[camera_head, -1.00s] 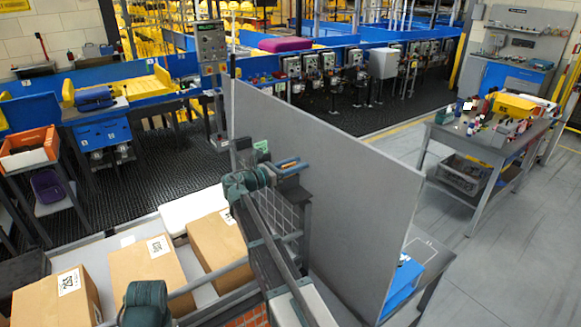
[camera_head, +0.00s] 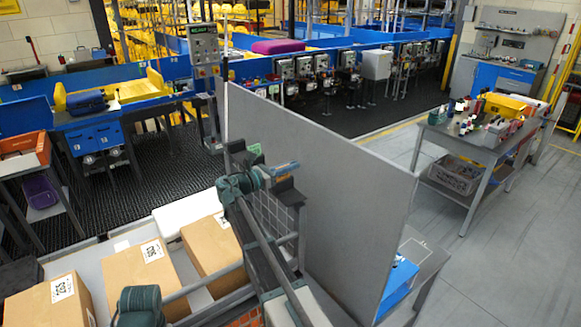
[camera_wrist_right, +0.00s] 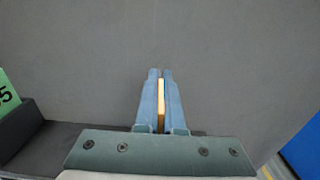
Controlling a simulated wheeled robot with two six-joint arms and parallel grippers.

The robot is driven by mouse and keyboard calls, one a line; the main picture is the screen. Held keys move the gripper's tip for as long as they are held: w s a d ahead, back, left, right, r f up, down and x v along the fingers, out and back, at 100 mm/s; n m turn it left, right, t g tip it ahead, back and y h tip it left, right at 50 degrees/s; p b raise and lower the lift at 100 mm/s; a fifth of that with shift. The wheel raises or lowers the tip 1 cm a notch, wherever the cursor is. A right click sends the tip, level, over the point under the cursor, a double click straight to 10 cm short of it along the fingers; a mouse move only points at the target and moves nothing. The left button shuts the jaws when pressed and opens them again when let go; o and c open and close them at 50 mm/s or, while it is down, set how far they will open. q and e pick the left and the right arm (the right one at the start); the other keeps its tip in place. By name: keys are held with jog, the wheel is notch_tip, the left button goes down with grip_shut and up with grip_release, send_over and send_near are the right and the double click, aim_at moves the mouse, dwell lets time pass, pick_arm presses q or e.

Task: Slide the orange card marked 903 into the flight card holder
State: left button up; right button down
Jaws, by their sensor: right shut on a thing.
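My right gripper (camera_head: 286,168) shows its blue fingers in front of the grey panel, above a dark holder (camera_head: 288,192). In the right wrist view the gripper (camera_wrist_right: 162,92) is shut on a thin orange-yellow edge, the orange card (camera_wrist_right: 161,99), seen edge-on; its number is not readable. A green card (camera_wrist_right: 7,93) with a partly cut-off number stands at the left, behind a dark holder wall (camera_wrist_right: 22,132). The green card (camera_head: 254,148) also shows in the head view, left of the fingers. My left gripper is not in view.
A tall grey panel (camera_head: 340,190) stands close behind the right gripper. Cardboard boxes (camera_head: 138,277) lie at the lower left. A workbench with small items (camera_head: 470,146) stands at the right, with open floor (camera_head: 500,270) before it.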

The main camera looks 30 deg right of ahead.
jog(key=shift+r, duration=0.2)
jog(key=shift+r+p, duration=2.25)
jog(key=shift+p, duration=0.1)
jog(key=shift+r, duration=0.2)
notch_tip(320, 180, up, 4)
jog(key=p, duration=0.4)
jog(key=shift+f, duration=0.2)
